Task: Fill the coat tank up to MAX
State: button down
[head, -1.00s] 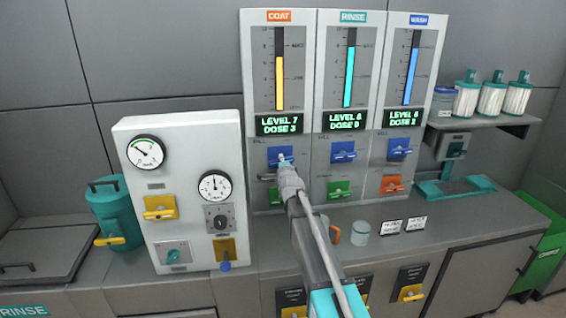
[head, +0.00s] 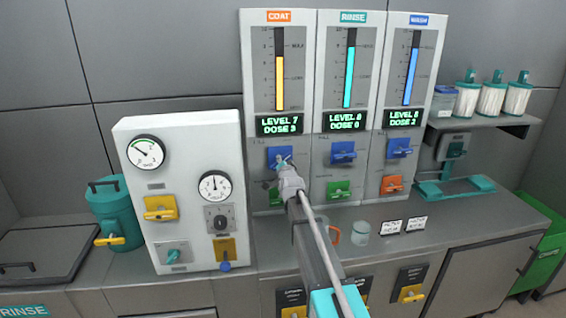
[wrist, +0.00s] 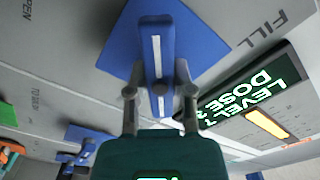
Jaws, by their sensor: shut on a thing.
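The coat tank gauge (head: 279,80) has an orange column standing below its MAX mark, and its green display (head: 279,124) reads LEVEL 7, DOSE 3. Below it is a blue valve plate (head: 273,153), marked FILL in the wrist view. My gripper (head: 284,165) is at this valve. In the wrist view, my gripper (wrist: 159,95) is shut on the blue valve handle (wrist: 153,45), which has a white stripe. The handle lies at a slant to its plate (wrist: 205,40). My gripper partly hides the coat column's green valve (head: 275,197) in the head view.
The rinse gauge (head: 349,75) and wash gauge (head: 410,75) stand to the right, with their own blue valves (head: 343,153). A white panel with dials (head: 180,200) stands on the left. A clear beaker (head: 361,229) is on the counter.

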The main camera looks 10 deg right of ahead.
jog(key=shift+c, duration=2.4)
grip_release()
jog(key=s, duration=1.2)
